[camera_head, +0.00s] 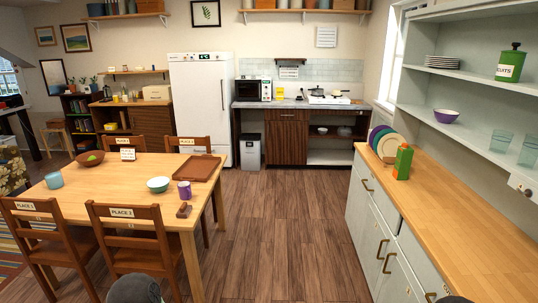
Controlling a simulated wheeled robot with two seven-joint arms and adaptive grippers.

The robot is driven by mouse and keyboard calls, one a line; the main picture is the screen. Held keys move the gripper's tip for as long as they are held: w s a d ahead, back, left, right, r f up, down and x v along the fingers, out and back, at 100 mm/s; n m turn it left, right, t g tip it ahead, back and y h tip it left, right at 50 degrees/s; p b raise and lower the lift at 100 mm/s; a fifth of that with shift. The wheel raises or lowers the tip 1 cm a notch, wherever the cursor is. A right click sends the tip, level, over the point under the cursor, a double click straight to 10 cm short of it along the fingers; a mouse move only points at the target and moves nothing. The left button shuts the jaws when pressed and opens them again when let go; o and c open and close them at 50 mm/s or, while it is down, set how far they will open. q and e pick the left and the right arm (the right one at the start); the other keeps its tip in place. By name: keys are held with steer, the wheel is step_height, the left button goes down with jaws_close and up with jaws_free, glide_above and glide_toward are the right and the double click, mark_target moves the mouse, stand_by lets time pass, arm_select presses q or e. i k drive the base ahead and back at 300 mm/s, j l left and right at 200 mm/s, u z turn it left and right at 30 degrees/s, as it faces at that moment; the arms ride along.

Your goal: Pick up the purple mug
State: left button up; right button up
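The purple mug (185,190) stands upright on the wooden dining table (115,200), near its right front edge. A pale green bowl (158,184) is just left of it, and a brown tray (190,172) lies behind it. A small brown object (183,210) lies in front of the mug near the table edge. My grippers are not in view; only dark rounded parts, likely of my arms, show at the bottom edge. Nothing touches the mug from above.
Chairs (130,225) stand at the table's near and far sides. A sideboard (450,225) runs along the right. The wooden floor (275,225) between them is clear.

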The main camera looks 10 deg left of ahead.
mark_target(186, 192)
steer(key=i+l+u, duration=0.1)
steer(key=i, duration=1.8)
